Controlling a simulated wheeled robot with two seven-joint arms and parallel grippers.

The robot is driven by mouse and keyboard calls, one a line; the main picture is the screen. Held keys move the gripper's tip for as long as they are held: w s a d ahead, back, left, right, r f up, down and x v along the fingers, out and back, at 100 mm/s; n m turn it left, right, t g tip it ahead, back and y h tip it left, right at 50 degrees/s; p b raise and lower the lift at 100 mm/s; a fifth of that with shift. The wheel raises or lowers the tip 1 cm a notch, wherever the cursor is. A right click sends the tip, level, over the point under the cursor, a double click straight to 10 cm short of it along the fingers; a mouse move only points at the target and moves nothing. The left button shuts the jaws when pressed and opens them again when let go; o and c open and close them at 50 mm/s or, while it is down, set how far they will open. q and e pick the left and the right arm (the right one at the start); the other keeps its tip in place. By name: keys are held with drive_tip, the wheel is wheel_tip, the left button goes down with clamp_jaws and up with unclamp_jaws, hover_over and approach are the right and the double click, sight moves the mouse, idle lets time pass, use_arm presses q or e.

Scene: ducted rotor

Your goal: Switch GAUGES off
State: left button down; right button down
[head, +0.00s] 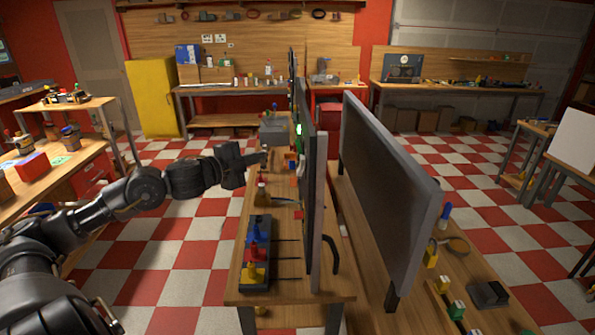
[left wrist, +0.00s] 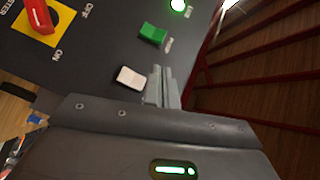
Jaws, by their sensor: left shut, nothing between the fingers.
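In the left wrist view a dark panel holds a green rocker switch (left wrist: 153,34), a white rocker switch (left wrist: 131,77) and a red MASTER switch (left wrist: 40,15) on a yellow plate marked ON and OFF. The small labels by the rockers are too blurred or hidden to read, so I cannot tell which one is GAUGES. My left gripper (left wrist: 162,82) is shut and empty, its fingertips just right of the white rocker; I cannot tell whether they touch the panel. In the head view the left gripper (head: 262,157) is over the narrow bench. My right gripper is not in view.
A lit green lamp (left wrist: 178,5) is at the panel's top. In the head view, tall dark screens (head: 385,180) stand along the benches, right of my left gripper. A tray with coloured pieces (head: 257,235) sits on the near bench end.

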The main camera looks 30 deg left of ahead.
sight(301, 165)
use_arm(q)
drive_tip(key=w+d+f, duration=0.3)
drive_tip(key=w+d, duration=0.1)
drive_tip(key=d, duration=0.1)
drive_tip(key=shift+w+d+f, duration=0.15)
drive_tip(key=shift+d, duration=0.15)
idle(0.4)
idle(1.1)
drive_tip(key=shift+d, duration=0.15)
idle(0.5)
drive_tip(key=shift+w+d+f, duration=0.15)
drive_tip(key=shift+w, duration=0.1)
drive_tip(key=shift+w+d+f, duration=0.2)
drive_tip(key=shift+w+d, duration=0.05)
drive_tip(key=shift+d, duration=0.1)
idle(0.8)
drive_tip(key=shift+s+a, duration=0.1)
drive_tip(key=shift+a, duration=0.05)
